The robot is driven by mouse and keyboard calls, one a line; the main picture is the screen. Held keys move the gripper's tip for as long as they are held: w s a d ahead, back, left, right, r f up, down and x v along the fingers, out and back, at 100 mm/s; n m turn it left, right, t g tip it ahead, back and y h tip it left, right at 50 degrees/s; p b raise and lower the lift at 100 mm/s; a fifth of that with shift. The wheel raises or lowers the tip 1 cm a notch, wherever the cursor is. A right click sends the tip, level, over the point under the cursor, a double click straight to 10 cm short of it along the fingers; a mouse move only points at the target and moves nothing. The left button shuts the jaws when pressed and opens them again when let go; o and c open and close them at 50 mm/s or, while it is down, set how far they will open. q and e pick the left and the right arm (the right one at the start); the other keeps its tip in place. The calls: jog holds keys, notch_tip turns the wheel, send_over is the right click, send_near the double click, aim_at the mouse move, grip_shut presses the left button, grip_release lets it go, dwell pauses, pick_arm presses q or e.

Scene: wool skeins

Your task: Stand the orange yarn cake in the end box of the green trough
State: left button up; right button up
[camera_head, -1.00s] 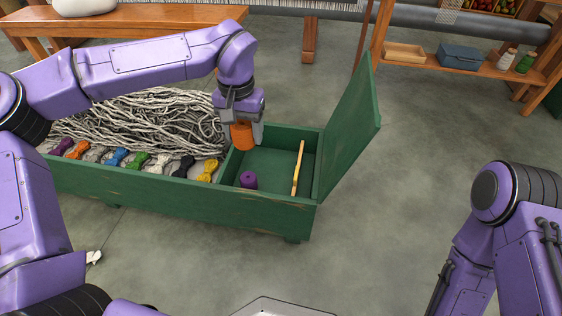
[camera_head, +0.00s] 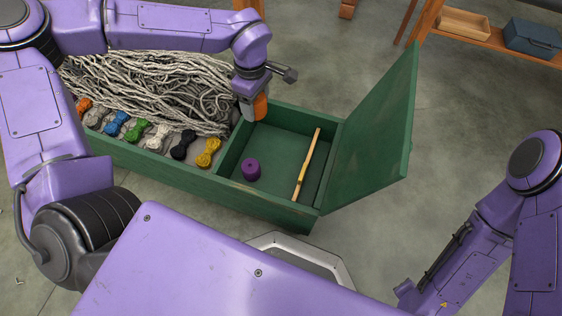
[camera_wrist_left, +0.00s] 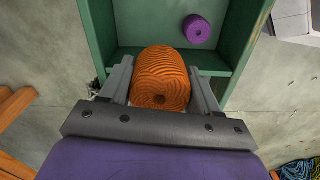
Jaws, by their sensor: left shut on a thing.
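The orange yarn cake (camera_head: 261,106) is between the fingers of my left gripper (camera_head: 252,108), which is shut on it. The wrist view shows the ribbed cake (camera_wrist_left: 162,78) gripped from both sides by the left gripper (camera_wrist_left: 161,88). The gripper and cake are at the far left corner of the end box (camera_head: 282,150) of the green trough (camera_head: 262,204), by its far wall; their exact height over the rim is unclear. A purple yarn cake (camera_head: 251,169) stands on the box floor. My right gripper is out of view.
A yellow wooden stick (camera_head: 306,165) leans in the box's right part. A raised green lid (camera_head: 375,135) stands at the right end. Grey yarn (camera_head: 150,90) and several coloured skeins (camera_head: 208,152) fill the long compartment. The middle of the box floor is clear.

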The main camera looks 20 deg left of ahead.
pick_arm(q)
jog(key=s+a+f+n+p, duration=0.15)
jog(key=s+f+n, duration=0.75)
jog(key=n, duration=1)
jog(key=shift+n, duration=0.3)
jog(key=w+f+b, duration=0.2)
jog(key=w, duration=0.2)
jog(key=w+f+b, duration=0.3)
jog(key=w+d+f+b, duration=0.1)
jog(key=w+f+b, duration=0.1)
jog(key=w+f, duration=0.1)
jog(key=shift+w+b, duration=0.4)
jog(key=shift+w, duration=0.4)
jog(key=shift+w+d+f, duration=0.1)
jog(key=shift+w+f, duration=0.15)
jog(key=shift+f, duration=0.05)
jog(key=f+b, duration=0.2)
jog(key=shift+w+f, duration=0.2)
jog(key=shift+f, duration=0.5)
jog(key=shift+r, duration=0.1)
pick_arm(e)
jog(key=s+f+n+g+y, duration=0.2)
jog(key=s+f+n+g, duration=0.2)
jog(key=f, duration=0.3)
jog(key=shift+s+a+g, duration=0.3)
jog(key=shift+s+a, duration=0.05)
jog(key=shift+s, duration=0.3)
